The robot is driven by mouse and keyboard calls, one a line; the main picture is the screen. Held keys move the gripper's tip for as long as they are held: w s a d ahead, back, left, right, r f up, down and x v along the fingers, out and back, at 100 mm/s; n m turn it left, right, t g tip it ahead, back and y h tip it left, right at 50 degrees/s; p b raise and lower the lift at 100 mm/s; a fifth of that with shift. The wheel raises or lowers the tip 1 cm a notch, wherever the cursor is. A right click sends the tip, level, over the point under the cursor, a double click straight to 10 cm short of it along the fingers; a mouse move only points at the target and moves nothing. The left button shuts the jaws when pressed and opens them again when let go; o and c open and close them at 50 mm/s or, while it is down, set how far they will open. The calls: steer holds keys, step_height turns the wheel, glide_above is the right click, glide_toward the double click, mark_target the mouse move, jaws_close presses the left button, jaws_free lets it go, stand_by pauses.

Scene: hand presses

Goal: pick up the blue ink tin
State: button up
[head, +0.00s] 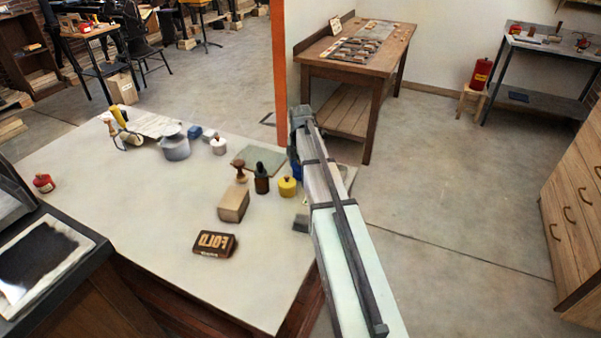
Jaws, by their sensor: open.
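A small blue object (195,132) stands toward the back of the pale table, right of a grey lidded pot (174,143). It is too small to tell surely whether it is the blue ink tin. Another patch of dark blue (293,161) shows at the left edge of my arm, beyond the yellow tin; I cannot tell whether it is a tin or part of my arm. My arm reaches in from the lower right over the table's right edge. My gripper's fingers cannot be made out; they are hidden behind the arm.
A yellow tin (287,187), dark bottle (262,178), wooden stamp (240,172), wooden block (233,205) and FOLD block (214,244) stand left of my arm. A white tin (218,146) is farther back, a red tin (44,183) far left. The table's (140,215) left-centre is clear.

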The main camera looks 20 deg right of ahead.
steer(key=shift+c, duration=0.3)
steer(key=c, duration=1.3)
